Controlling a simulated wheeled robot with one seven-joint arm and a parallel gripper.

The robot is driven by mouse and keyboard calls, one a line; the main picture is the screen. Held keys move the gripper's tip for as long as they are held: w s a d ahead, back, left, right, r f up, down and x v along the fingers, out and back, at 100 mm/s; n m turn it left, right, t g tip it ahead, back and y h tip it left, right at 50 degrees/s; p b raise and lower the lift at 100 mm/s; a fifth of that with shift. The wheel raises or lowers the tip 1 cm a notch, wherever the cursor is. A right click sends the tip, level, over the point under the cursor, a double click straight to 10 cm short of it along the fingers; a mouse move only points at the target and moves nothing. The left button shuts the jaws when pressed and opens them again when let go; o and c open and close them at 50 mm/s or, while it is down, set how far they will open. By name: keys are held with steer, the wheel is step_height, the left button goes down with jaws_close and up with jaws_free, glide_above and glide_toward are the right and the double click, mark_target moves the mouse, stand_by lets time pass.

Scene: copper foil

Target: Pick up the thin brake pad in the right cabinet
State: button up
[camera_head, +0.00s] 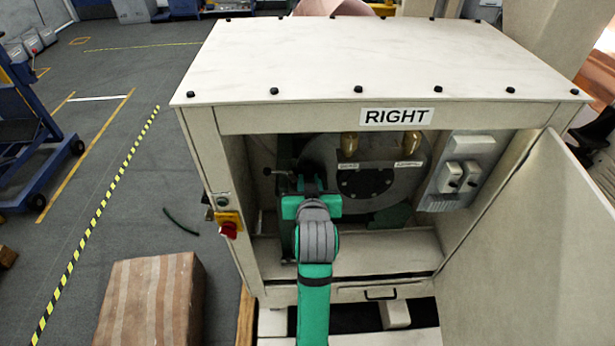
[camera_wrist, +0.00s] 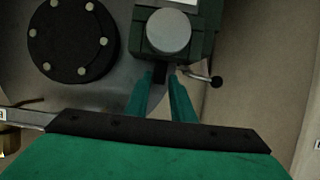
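The cabinet marked RIGHT (camera_head: 230,120) stands open in the head view. My gripper (camera_head: 308,180) reaches inside it, at the left of a round metal disc. The wrist view shows the two green fingers of my gripper (camera_wrist: 160,79) with a narrow gap between them. Their tips are at a small dark piece (camera_wrist: 160,73) just below a round grey knob (camera_wrist: 168,31). This piece may be the thin brake pad, but it is too dark to be sure. I cannot tell whether the fingers touch it. In the head view my arm and gripper hide this spot.
A lever with a black ball end (camera_wrist: 216,81) sticks out close to the right finger. The disc hub (camera_wrist: 73,41) is at the left. A switch box (camera_head: 464,175) is on the cabinet's right inner wall, and the open door (camera_head: 530,240) stands at the right.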

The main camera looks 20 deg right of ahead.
mark_target(308, 174)
steer(key=x, duration=0.4)
steer(key=shift+c, duration=0.4)
jaws_close()
